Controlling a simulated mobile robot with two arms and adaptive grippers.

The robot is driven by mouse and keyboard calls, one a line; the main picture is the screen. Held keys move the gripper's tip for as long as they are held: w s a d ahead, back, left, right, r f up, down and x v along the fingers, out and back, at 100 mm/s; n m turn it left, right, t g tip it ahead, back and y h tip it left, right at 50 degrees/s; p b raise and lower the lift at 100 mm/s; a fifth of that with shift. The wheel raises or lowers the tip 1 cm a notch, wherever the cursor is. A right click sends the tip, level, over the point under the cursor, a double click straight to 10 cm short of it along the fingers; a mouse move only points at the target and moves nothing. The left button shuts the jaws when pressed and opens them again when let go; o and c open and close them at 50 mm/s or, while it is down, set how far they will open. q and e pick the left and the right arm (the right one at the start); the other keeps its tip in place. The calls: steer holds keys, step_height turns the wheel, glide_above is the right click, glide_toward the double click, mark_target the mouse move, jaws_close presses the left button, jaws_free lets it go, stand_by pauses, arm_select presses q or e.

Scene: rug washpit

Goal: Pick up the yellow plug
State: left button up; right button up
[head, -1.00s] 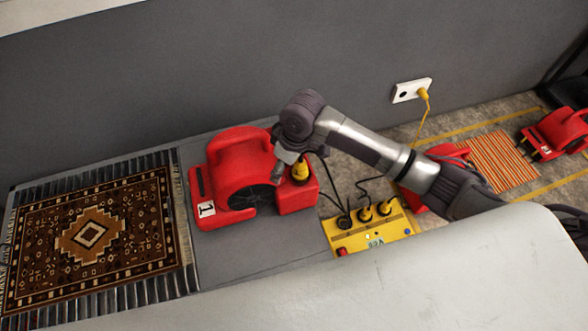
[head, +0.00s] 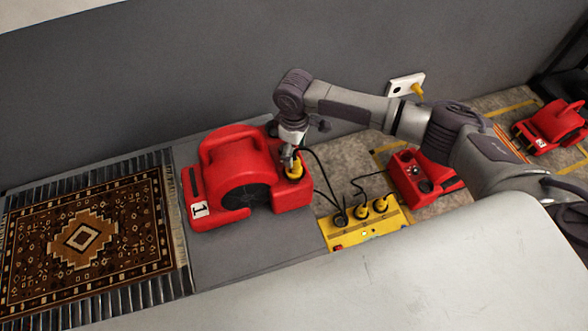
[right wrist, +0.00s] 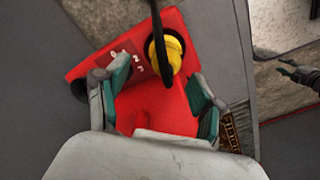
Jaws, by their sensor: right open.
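The yellow plug (head: 294,170) stands upright on the low red box at the right side of the red blower (head: 232,165) marked 1. In the right wrist view the plug (right wrist: 165,57) has a black cable crossing over it and sits near a printed dial with numbers. My right gripper (head: 289,154) is just above the plug in the head view. In the right wrist view its open fingers (right wrist: 158,85) stand apart on either side over the red surface, with the plug beyond their tips.
A yellow power box (head: 350,236) with several plugs stands right of the blower. Black cables run between them. Another red unit (head: 412,182) stands under my right arm. A patterned rug (head: 85,240) lies left. A grey wall (head: 130,90) rises behind.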

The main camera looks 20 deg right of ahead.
mark_target(294, 158)
steer(key=f, duration=0.5)
steer(key=shift+s+a+f, duration=0.15)
steer(key=shift+s+f, duration=0.05)
steer(key=shift+s, duration=0.15)
steer(key=shift+r, duration=0.1)
jaws_close()
